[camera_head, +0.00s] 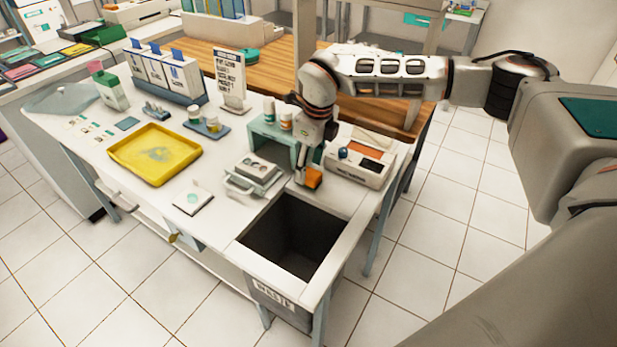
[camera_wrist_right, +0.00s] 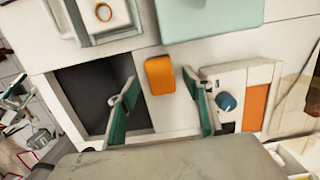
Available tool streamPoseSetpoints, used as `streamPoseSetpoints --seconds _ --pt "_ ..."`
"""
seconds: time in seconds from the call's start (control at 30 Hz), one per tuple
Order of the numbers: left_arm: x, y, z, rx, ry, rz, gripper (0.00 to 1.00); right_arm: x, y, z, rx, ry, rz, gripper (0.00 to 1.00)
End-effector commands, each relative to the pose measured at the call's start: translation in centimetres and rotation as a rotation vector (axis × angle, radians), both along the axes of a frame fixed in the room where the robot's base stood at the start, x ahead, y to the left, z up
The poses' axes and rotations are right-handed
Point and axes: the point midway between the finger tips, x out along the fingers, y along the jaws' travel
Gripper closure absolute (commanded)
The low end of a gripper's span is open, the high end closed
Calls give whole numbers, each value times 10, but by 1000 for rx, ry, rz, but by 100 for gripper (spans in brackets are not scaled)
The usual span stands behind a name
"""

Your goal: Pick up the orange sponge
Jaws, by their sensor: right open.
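The orange sponge (camera_head: 313,178) is a small block on the white table, between the dark waste opening and the white device with an orange panel. In the right wrist view the sponge (camera_wrist_right: 160,76) lies flat, ahead of the fingertips and roughly between their lines. My right gripper (camera_head: 306,172) points down at the sponge from above and partly covers it. In the wrist view its two green-padded fingers (camera_wrist_right: 164,88) are spread apart with nothing held between them. Whether the fingers reach down beside the sponge cannot be told. My left gripper is not in view.
The waste bin opening (camera_head: 293,236) lies in front of the sponge. The white device (camera_head: 361,161) stands close on the right, a green stand (camera_head: 268,127) behind, and a metal box (camera_head: 252,174) on the left. A yellow tray (camera_head: 155,153) lies farther left.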

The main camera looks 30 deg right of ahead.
Motion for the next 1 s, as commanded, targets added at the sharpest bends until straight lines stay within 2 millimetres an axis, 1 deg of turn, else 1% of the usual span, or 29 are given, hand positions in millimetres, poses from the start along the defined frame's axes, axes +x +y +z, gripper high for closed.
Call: streamPoseSetpoints --seconds 0.03,0.1,0.2,0.43,0.47,0.5,0.57,0.6,1.0 --pt "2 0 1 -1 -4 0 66 -1 -1 -10 -1 3 0 50" --pt "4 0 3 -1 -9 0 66 0 0 -21 -1 3 -1 50" --pt "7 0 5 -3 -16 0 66 1 0 -31 0 1 -1 50" --pt "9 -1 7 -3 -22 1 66 2 1 -33 0 0 -1 50" --pt "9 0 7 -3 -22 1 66 2 1 -33 0 0 -1 55" --pt "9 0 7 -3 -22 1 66 2 1 -32 0 0 -1 66" --pt "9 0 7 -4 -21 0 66 2 1 -32 0 0 -1 81" --pt "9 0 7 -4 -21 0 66 2 1 -32 0 0 -1 91" --pt "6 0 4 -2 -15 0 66 2 1 -29 1 -1 -1 91"
